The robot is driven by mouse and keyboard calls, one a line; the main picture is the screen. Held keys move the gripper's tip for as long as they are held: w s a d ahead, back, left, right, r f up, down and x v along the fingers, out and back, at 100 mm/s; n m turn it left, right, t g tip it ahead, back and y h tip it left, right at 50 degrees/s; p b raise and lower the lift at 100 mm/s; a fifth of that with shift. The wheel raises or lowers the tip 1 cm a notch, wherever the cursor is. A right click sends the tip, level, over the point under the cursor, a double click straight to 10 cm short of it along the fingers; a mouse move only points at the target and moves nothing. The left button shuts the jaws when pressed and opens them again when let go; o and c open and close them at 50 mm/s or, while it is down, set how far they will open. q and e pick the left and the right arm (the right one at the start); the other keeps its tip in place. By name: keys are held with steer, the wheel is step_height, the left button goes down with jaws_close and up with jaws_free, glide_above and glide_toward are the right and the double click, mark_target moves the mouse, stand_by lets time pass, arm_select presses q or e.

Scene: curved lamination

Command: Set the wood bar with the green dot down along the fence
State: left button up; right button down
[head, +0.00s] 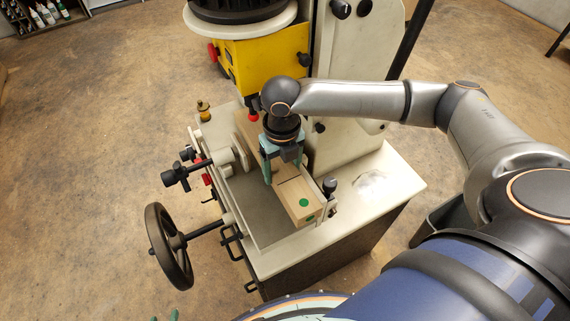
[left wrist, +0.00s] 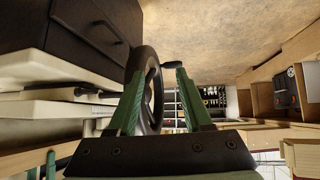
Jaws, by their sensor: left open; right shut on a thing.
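The pale wood bar (head: 295,193) lies lengthwise on the machine's grey table in the head view. A green dot (head: 303,203) is on its top near the front end, with a dark line across the wood behind it. My right gripper (head: 284,170) is over the bar and shut on it, hiding its middle. The fence (head: 318,188) appears as an upright strip along the bar's right side; I cannot tell whether they touch. My left gripper barely shows at the bottom edge of the head view. In the left wrist view my left gripper (left wrist: 160,74) is open and empty.
A yellow machine head (head: 262,62) stands behind my right gripper. A black handwheel (head: 168,246) sticks out at the front left, and clamp knobs (head: 183,173) at the left. Shelves (left wrist: 215,97) stand in the background of the left wrist view. The floor to the left is clear.

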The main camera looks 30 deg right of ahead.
steer(key=f, duration=0.2)
steer(key=s+f+b, duration=0.1)
steer(key=f, duration=0.1)
steer(key=shift+a+f, duration=0.2)
steer(key=shift+f, duration=0.05)
steer(key=shift+w+d+f+b, duration=0.15)
steer(key=shift+w+f+b, duration=0.1)
steer(key=shift+w+f, duration=0.25)
steer(key=shift+w+d+f+b, duration=0.1)
steer(key=shift+w+f+b, duration=0.15)
steer(key=shift+f, duration=0.3)
steer(key=shift+s, duration=0.2)
steer(key=shift+f, duration=0.4)
arm_select(q)
steer(key=shift+w+d+f, duration=0.5)
steer(key=shift+w+d, duration=0.15)
steer(key=shift+w, duration=0.05)
arm_select(e)
steer(key=shift+s, duration=0.1)
